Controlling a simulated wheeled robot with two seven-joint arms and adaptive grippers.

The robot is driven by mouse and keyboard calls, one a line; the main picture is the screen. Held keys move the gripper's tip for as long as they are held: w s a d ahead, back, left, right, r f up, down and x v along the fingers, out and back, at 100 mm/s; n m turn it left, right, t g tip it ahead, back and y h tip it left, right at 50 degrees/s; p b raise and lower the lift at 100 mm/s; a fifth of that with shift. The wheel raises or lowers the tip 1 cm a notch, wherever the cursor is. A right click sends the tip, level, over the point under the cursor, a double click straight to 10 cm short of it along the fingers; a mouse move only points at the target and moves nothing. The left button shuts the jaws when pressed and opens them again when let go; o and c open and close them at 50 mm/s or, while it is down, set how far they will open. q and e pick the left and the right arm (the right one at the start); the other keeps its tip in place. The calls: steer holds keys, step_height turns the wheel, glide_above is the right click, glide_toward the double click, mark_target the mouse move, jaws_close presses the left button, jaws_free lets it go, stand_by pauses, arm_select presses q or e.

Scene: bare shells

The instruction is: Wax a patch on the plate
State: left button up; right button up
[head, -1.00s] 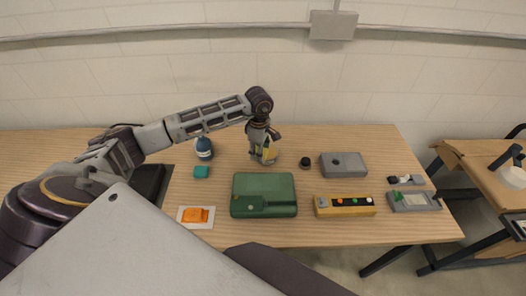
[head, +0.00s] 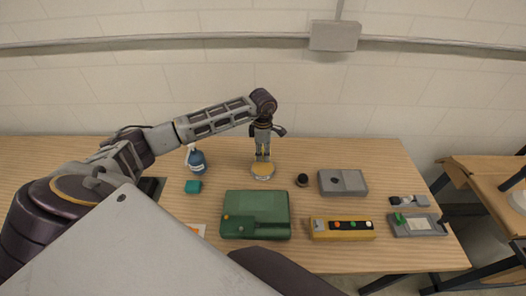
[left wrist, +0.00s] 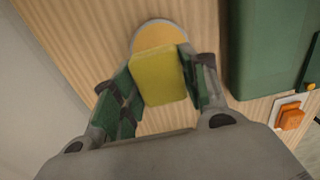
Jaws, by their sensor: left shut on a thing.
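My left gripper (head: 263,157) points down at the back middle of the table, over a round tin (head: 263,173) with a tan-yellow face. In the left wrist view, my left gripper (left wrist: 163,88) is shut on a yellow block (left wrist: 160,76), its fingers on either side. The block overlaps the near part of the tin (left wrist: 155,32); I cannot tell if they touch. I cannot tell for sure which thing is the plate; a grey block with a hole (head: 343,183) lies to the right. My right gripper is not in view.
A green case (head: 255,206) lies in front of the tin. A blue bottle (head: 196,160) and teal block (head: 193,187) stand left.

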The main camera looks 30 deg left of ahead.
mark_target(263, 167)
arm_select(q)
steer(key=shift+f, duration=0.15)
steer(key=shift+f+b, duration=1.35)
steer(key=shift+f, duration=1.5)
steer(key=shift+f+b, duration=0.35)
steer(key=shift+f, duration=0.1)
steer(key=shift+s+f, duration=0.1)
steer(key=shift+f, duration=0.05)
stand_by(2.0)
steer(key=shift+r+p, duration=1.5)
steer(key=shift+r, duration=2.1)
